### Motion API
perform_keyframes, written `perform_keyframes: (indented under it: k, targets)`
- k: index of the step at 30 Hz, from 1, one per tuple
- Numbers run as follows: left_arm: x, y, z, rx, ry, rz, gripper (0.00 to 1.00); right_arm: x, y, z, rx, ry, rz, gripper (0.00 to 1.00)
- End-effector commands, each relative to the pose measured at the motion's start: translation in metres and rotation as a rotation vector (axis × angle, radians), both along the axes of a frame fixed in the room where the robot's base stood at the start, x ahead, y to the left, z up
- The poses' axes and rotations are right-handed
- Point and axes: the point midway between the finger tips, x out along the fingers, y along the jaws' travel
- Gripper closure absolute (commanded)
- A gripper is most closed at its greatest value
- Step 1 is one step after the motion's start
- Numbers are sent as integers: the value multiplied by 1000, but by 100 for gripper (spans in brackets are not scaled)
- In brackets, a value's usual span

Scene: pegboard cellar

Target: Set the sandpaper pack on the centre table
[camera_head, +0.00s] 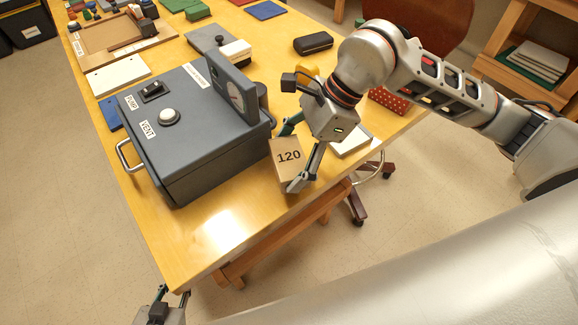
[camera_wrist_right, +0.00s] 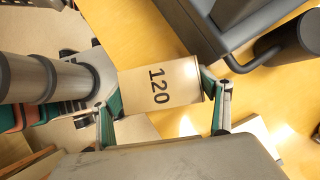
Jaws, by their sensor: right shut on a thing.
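The sandpaper pack (camera_head: 287,158) is a tan block marked "120". My right gripper (camera_head: 293,158) is shut on it, one finger on each side, at the near right part of the yellow wooden table (camera_head: 205,245). The pack also shows in the right wrist view (camera_wrist_right: 158,86) between the two green-padded fingers (camera_wrist_right: 160,100). I cannot tell whether the pack touches the tabletop. My left gripper (camera_head: 162,308) shows only in part at the bottom edge of the head view, by the table's near corner; its jaw state is unclear.
A grey box with a gauge and handle (camera_head: 190,130), labelled PUMP and VENT, stands just left of the pack. A white-topped block (camera_head: 352,140) and a red dotted item (camera_head: 388,101) lie to the right. A black case (camera_head: 313,43) lies farther back. The near table corner is bare.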

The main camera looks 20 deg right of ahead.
Motion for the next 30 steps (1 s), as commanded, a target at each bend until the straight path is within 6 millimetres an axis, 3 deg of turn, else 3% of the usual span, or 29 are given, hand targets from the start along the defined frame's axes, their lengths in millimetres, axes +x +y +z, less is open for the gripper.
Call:
perform_keyframes:
  k: [6, 17, 18, 30]
  targets:
    - [0, 1, -2, 2, 0, 0, 75, -1, 0, -30, 0, 3, 1, 49]
    - [0, 1, -4, 3, 2, 0, 75, 0, 0, -35, -1, 1, 0, 49]
    - [0, 1, -4, 4, 1, 0, 75, 0, 0, -34, -1, 2, 1, 17]
    - [1, 1, -1, 3, -1, 0, 75, 0, -3, -27, -1, -1, 0, 17]
